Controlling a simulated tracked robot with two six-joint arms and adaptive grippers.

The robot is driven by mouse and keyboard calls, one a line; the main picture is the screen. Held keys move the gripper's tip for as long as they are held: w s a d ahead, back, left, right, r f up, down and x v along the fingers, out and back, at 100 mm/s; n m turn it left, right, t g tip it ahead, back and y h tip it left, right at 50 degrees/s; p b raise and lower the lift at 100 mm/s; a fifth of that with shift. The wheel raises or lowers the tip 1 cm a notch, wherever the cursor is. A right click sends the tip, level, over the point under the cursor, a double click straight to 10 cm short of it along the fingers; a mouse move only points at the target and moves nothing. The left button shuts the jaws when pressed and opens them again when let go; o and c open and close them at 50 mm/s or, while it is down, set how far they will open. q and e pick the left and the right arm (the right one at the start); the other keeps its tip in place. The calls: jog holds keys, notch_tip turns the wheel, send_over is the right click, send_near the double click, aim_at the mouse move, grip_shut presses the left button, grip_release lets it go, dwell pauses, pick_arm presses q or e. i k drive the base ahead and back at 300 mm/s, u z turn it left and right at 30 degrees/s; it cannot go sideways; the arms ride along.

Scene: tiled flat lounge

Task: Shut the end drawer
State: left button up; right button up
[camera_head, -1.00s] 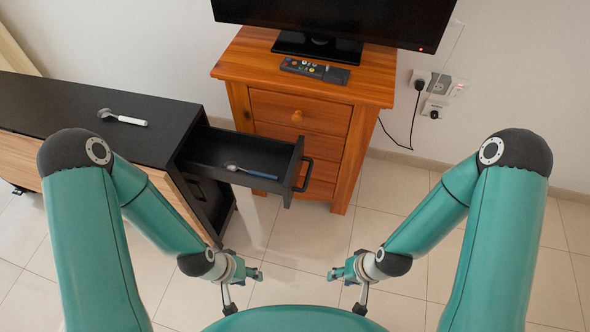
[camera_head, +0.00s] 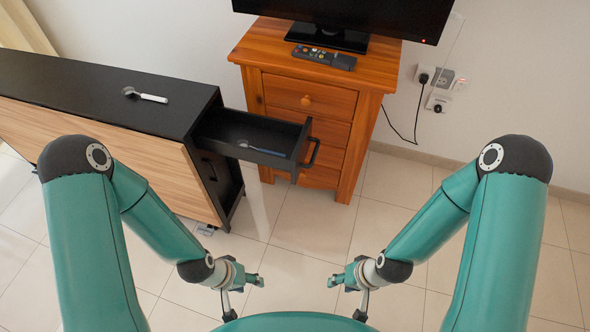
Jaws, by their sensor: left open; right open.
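The end drawer (camera_head: 294,165) is black and sticks out to the right from the end of a black-topped cabinet (camera_head: 90,92). It stands open. Its dark bar handle (camera_head: 313,153) is on the right-hand front. A spoon with a blue handle (camera_head: 262,149) lies inside the drawer. My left gripper (camera_head: 243,291) is open and empty, low in front of the drawer and apart from it. My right gripper (camera_head: 348,291) is open and empty, to the right of the left one and also apart from the drawer.
A wooden chest of drawers (camera_head: 308,97) stands close behind the open drawer, bearing a TV (camera_head: 345,14) and a remote control (camera_head: 324,57). A white-handled spoon (camera_head: 146,95) lies on the cabinet top. Tiled floor (camera_head: 310,225) is clear in front. Plugs and cables (camera_head: 437,100) are on the wall.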

aim_at(219, 130)
jog(key=k, duration=0.25)
jog(key=z, duration=1.1)
jog(key=i, duration=0.65)
jog(key=u, duration=1.65)
